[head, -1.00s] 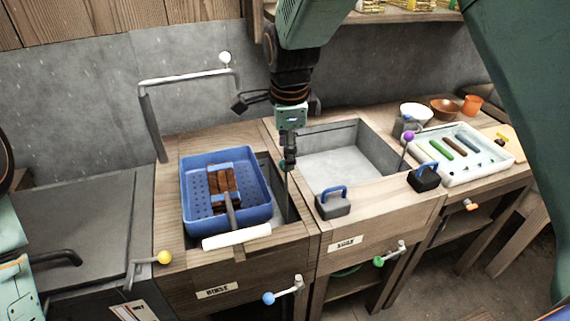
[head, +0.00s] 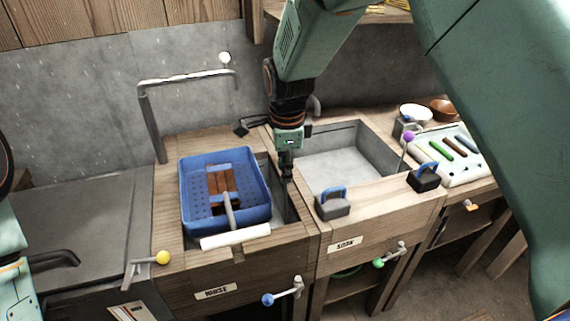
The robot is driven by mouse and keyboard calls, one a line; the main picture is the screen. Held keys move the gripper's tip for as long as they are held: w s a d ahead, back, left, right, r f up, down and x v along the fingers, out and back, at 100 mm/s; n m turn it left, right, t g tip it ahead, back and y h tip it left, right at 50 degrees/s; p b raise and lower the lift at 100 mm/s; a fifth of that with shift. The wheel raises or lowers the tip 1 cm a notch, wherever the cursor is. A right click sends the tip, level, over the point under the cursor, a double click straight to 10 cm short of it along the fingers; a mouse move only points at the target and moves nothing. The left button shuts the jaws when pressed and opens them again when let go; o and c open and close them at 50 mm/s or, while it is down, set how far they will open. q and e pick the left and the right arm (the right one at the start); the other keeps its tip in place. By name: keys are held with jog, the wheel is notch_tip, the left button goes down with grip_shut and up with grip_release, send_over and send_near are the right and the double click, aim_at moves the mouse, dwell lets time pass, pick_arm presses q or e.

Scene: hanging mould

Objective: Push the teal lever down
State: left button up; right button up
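No lever in the head view reads clearly as teal. The nearest in colour are the green-knobbed lever (head: 379,263) on the front of the right basin and the blue-knobbed lever (head: 268,299) on the front of the left basin. My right gripper (head: 287,173) points down over the right end of the left basin, beside the blue perforated tray (head: 262,212). It is well above and behind both front levers and touches neither. Its fingers are small and dark, so I cannot tell how far they are apart. My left gripper is out of view.
Other levers have a yellow knob (head: 163,257), a purple knob (head: 410,136) and a white knob (head: 225,58). Two blue-handled blocks (head: 333,206) (head: 424,180) stand on the right basin's rim. A white tray (head: 462,178) and bowls (head: 414,113) stand at the right.

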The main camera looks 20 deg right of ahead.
jog(key=shift+r, duration=0.1)
grip_shut()
jog(key=b, duration=0.1)
send_over(286, 203)
notch_tip(286, 203, down, 5)
jog(key=shift+w+r, duration=0.2)
jog(key=shift+w, duration=0.05)
jog(key=shift+o, duration=0.4)
grip_release()
jog(key=o, duration=0.4)
jog(key=shift+a, duration=0.2)
jog(key=shift+d, duration=0.15)
